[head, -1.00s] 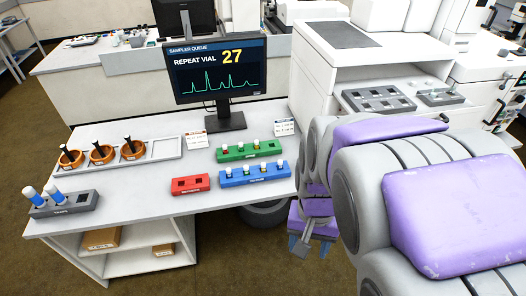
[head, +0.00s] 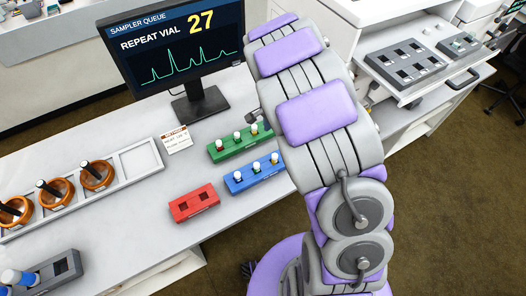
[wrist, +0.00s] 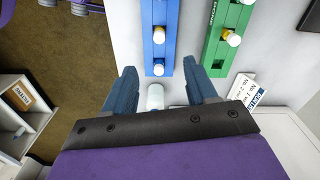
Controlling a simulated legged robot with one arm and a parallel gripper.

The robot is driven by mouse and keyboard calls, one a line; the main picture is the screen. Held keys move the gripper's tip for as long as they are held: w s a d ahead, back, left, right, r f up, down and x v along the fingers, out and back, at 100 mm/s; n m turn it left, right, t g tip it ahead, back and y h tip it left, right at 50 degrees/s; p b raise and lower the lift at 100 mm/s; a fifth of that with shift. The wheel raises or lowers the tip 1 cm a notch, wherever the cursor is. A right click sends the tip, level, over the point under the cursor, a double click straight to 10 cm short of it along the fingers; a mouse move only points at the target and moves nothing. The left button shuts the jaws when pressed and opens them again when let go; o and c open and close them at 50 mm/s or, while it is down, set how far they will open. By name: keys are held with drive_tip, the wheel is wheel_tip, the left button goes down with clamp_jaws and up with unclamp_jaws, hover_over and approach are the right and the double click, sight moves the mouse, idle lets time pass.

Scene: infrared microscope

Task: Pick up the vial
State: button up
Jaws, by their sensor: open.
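In the head view, a green rack (head: 228,154) and a blue rack (head: 240,187) hold small white-capped vials; one is this vial (head: 256,168). Which vial is meant does not show. My arm covers the right ends of both racks and hides my gripper in this view. In the wrist view, my gripper (wrist: 161,86) is open. The near end of the blue rack (wrist: 159,55) lies just beyond the fingertips, with a capped vial (wrist: 159,70) there. A white rounded piece (wrist: 155,96) shows between the fingers; I cannot tell whether it is a vial or is held.
The monitor (head: 174,50) reads "REPEAT VIAL 27". A white tray with orange rings (head: 96,175) and a grey rack (head: 50,275) are at left.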

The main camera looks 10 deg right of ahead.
approach(276, 155)
drive_tip(key=f+b, duration=0.1)
drive_tip(key=f, duration=0.1)
drive_tip(key=d+f+b, duration=0.1)
drive_tip(key=f, duration=0.2)
drive_tip(key=f+b, duration=0.1)
drive_tip(key=f, duration=0.2)
drive_tip(key=shift+s+d+f, duration=0.1)
drive_tip(key=shift+d+f, duration=0.05)
drive_tip(key=shift+d, duration=0.05)
drive_tip(key=shift+a+f+b, duration=0.25)
drive_tip(key=shift+f+b, duration=0.1)
drive_tip(key=shift+f, duration=0.9)
drive_tip(key=shift+a+f, duration=0.1)
drive_tip(key=shift+a, duration=1.15)
drive_tip(key=shift+c, duration=0.6)
drive_tip(key=d, duration=0.2)
drive_tip(key=shift+d, duration=0.3)
drive_tip(key=c, duration=0.6)
drive_tip(key=shift+a, duration=0.4)
drive_tip(key=c, duration=0.3)
drive_tip(key=shift+a, duration=0.45)
clamp_jaws()
drive_tip(key=shift+d, duration=0.15)
